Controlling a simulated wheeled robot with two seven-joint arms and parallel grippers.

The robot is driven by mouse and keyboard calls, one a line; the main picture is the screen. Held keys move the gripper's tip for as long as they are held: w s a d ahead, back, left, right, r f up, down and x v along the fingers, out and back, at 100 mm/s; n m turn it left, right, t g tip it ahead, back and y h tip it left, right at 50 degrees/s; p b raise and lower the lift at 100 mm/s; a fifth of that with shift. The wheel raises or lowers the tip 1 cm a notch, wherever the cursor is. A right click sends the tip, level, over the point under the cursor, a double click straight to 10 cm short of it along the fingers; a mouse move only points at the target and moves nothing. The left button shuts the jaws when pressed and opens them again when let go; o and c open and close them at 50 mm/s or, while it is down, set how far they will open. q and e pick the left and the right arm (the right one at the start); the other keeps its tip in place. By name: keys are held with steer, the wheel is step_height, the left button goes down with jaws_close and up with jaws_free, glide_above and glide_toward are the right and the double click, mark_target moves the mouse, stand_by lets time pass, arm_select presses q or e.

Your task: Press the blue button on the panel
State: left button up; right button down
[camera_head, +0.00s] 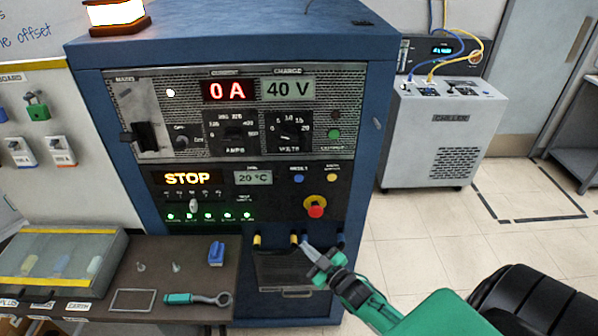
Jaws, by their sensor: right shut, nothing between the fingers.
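The panel (262,190) is the dark front section of a blue cabinet. The small round blue button (298,178) sits on it under a small label, to the right of the 20 °C display. My right gripper (305,244) reaches in from the lower right, with its fingers shut and empty. Its tips show below the blue button and the red knob, in front of the cabinet's lower part. The gripper looks apart from the button, which is unobstructed. My left gripper is not in view.
A yellow button (332,177) is right of the blue one, and a red mushroom knob (315,207) is below. Coloured sockets (258,240) line the lower front. A bench (195,270) at left holds a wrench (198,299) and a blue block (216,253). A grey chiller (440,135) stands right.

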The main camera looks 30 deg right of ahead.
mark_target(299, 178)
step_height(299, 178, up, 16)
steer(key=a+n+t+y+p, duration=0.1)
steer(key=n+t+y, duration=0.1)
steer(key=t, duration=0.1)
steer(key=shift+w+f, duration=0.2)
steer(key=shift+w, duration=0.05)
steer(key=shift+w, duration=0.1)
steer(key=shift+w+d+b, duration=0.5)
steer(key=shift+w+d, duration=0.25)
steer(key=shift+w, duration=0.45)
steer(key=shift+w+d+b, duration=0.5)
steer(key=shift+w+d, duration=0.3)
steer(key=shift+w, duration=0.45)
steer(key=shift+w+d+b, duration=0.5)
steer(key=shift+w+d, duration=0.25)
steer(key=shift+w, duration=0.45)
steer(key=shift+w, duration=0.1)
steer(key=shift+w+d, duration=0.2)
steer(key=shift+w, duration=0.1)
